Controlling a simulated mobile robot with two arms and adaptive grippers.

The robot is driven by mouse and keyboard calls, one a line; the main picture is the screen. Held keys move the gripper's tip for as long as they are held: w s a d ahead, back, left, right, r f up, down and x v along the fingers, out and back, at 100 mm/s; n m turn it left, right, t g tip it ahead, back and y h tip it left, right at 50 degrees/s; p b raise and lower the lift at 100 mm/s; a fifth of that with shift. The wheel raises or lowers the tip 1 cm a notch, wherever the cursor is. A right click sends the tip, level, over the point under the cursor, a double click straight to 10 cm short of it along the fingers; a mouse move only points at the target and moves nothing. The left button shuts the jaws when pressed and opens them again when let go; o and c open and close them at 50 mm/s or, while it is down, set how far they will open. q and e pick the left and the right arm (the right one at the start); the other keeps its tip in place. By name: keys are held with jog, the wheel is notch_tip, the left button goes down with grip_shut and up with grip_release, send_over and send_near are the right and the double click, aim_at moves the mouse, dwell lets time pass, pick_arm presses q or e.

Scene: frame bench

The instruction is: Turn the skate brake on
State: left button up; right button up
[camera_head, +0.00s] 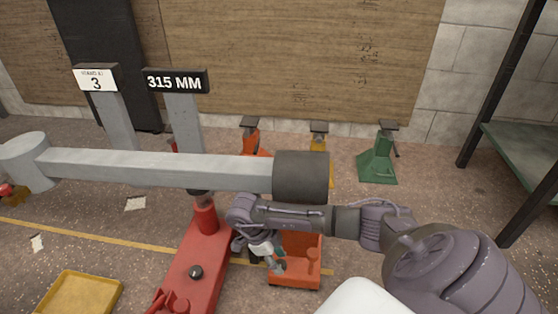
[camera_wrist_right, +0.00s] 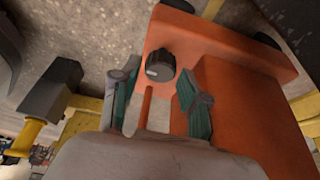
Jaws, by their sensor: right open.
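The orange skate (camera_head: 312,243) stands on the floor below the dark end of a grey beam. In the right wrist view the orange skate (camera_wrist_right: 255,110) shows dark wheels at its edge and a black round knob (camera_wrist_right: 160,66) with a pale mark, which may be its brake. My right gripper (camera_head: 278,262) is in front of the skate in the head view. In the right wrist view it (camera_wrist_right: 157,88) is open, with the knob just beyond and roughly between its fingertips; I cannot tell whether they touch. My left gripper is not in view.
The grey beam (camera_head: 160,171) with a dark sleeve (camera_head: 301,176) spans above my right gripper. A red jack (camera_head: 188,262) stands left of the skate. A yellow tray (camera_head: 80,296) lies at lower left. A green stand (camera_head: 377,165) is behind. The floor at right is fairly clear.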

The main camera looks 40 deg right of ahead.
jog(key=shift+s+d+f, duration=0.1)
jog(key=shift+s+f, duration=0.05)
jog(key=shift+f, duration=0.3)
grip_shut()
